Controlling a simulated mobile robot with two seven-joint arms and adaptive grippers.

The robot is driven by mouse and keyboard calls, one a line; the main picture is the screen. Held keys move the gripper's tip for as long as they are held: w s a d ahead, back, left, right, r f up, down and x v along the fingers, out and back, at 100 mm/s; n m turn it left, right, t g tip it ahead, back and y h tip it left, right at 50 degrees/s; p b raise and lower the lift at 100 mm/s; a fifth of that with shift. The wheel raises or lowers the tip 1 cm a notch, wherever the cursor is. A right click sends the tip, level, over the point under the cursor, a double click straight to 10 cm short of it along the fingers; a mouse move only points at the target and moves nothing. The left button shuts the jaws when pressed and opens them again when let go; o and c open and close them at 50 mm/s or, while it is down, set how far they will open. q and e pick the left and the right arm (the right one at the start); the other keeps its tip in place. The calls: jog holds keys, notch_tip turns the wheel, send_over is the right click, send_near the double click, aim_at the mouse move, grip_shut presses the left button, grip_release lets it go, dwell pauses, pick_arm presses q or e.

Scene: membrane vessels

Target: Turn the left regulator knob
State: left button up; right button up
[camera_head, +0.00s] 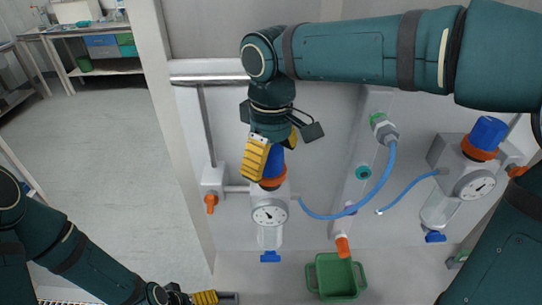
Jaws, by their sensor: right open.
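The left regulator (268,214) is mounted on the pale panel, with a round gauge on its front and a clear bowl below. Its blue knob (276,160) sits on top above an orange ring. My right gripper (272,152) reaches down from above, open, with its yellow fingers around the upper part of the knob. One finger covers the knob's left side; whether they touch it I cannot tell. My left gripper (207,297) is low at the bottom edge, away from the regulator and partly cut off, so its opening is unclear.
A second regulator (474,184) with a blue knob (488,132) stands to the right. A blue hose (372,191) loops between them. A green bin (335,277) is below. An orange-handled valve (211,200) is on the left. The floor at left is clear.

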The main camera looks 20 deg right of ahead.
aim_at(271, 150)
notch_tip(271, 150, up, 12)
dwell(0.6)
